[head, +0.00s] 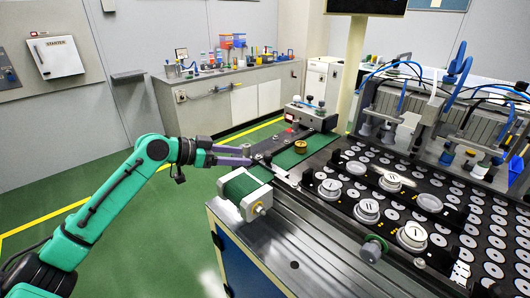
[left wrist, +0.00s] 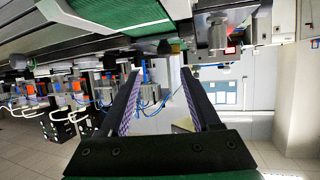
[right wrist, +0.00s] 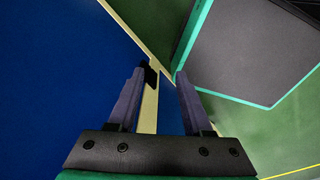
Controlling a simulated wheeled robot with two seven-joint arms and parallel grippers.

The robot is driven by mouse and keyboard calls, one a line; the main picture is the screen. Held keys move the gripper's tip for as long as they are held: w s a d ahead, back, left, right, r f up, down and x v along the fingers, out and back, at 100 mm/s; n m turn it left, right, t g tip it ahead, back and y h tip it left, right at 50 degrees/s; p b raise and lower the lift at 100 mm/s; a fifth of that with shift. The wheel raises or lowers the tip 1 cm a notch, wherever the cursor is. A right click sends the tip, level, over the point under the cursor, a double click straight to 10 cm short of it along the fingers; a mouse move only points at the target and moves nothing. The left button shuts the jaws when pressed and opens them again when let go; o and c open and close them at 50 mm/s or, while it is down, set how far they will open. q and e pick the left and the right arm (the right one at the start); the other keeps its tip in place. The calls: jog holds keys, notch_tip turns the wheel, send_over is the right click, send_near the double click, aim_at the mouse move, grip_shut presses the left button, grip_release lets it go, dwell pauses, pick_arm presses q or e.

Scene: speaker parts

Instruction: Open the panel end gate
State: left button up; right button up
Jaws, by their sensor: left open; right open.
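My left gripper (head: 244,154) is at the near left end of the green conveyor belt (head: 290,156), its purple fingers apart and pointing right. A dark and metal bar piece (head: 268,161) lies across the belt just beyond the fingertips. It may be the end gate, but I cannot tell for sure or see whether the fingers touch it. In the left wrist view, the fingers (left wrist: 160,72) are spread with nothing clearly between them, and the green belt (left wrist: 115,12) shows above. My right gripper (right wrist: 158,75) is open, low beside a blue panel (right wrist: 60,80); it does not show in the head view.
A dark tray (head: 400,205) with round silver parts fills the bench to the right. A small control box (head: 310,117) stands at the far end. The green floor on the left is clear.

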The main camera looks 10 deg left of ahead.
aim_at(264, 168)
pick_arm(q)
jog(key=x, duration=0.2)
jog(key=p+x, duration=0.1)
jog(key=x, duration=0.2)
jog(key=shift+w+a, duration=0.1)
jog(key=shift+w, duration=0.3)
jog(key=x, duration=0.1)
jog(key=p+x, duration=0.1)
jog(key=x, duration=0.1)
jog(key=shift+w+f, duration=0.3)
jog(key=shift+f, duration=0.05)
jog(key=shift+w+d+f, duration=0.1)
jog(key=shift+d+f, duration=0.05)
jog(key=shift+d, duration=0.1)
grip_shut()
pick_arm(e)
jog(key=r, duration=0.1)
jog(key=w+r, duration=0.1)
jog(key=shift+w+a+r, duration=0.15)
jog(key=shift+a+r, duration=0.05)
jog(key=shift+r, duration=0.15)
jog(key=shift+d, duration=0.15)
